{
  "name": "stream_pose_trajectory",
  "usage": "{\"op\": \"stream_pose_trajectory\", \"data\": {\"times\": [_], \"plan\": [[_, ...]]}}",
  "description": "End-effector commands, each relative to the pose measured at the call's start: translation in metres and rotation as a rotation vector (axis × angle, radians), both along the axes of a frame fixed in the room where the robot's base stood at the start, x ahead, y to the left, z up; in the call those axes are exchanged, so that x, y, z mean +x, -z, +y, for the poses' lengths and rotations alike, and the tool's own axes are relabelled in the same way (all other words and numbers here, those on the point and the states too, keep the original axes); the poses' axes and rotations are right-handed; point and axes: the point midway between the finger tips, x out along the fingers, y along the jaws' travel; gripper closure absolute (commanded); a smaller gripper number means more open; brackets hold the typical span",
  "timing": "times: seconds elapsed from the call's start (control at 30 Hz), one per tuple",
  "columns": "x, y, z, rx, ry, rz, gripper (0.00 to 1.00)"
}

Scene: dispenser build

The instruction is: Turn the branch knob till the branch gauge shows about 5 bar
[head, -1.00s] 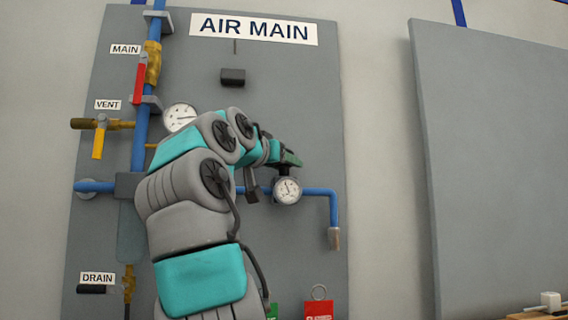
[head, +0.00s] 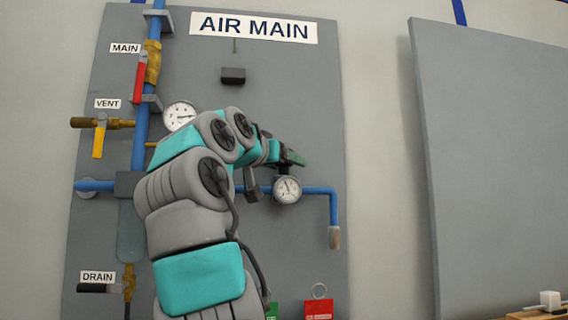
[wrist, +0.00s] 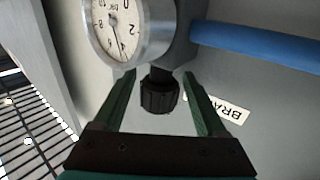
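The branch knob (wrist: 159,95) is black and ribbed, below the branch gauge in the wrist view. My gripper (wrist: 160,76) is open, its two green fingers on either side of the knob with a visible gap on each side. The branch gauge (wrist: 115,24) is round and white, partly cut off by the frame edge. Its needle points past the 2, apparently near the 4; I cannot read it exactly. In the head view the branch gauge (head: 287,190) sits on the blue pipe, just below my gripper (head: 292,158); its figures are too small to read.
A blue branch pipe (wrist: 255,45) runs right from the gauge. A partly hidden label (wrist: 230,108) lies behind my right finger. The panel also carries a red main handle (head: 140,83), a yellow vent handle (head: 98,142), another gauge (head: 180,115) and a red tag (head: 318,309).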

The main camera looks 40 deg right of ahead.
Motion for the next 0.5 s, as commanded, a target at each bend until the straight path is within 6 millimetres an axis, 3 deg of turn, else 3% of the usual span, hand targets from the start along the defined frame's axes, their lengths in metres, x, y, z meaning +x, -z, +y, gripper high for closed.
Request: {"op": "stream_pose_trajectory", "data": {"times": [0.33,0.5], "plan": [[-0.001,-0.001,0.002,-0.002,-0.001,-0.001,0.18],[-0.005,0.0,0.013,-0.004,-0.002,-0.002,0.18]]}}
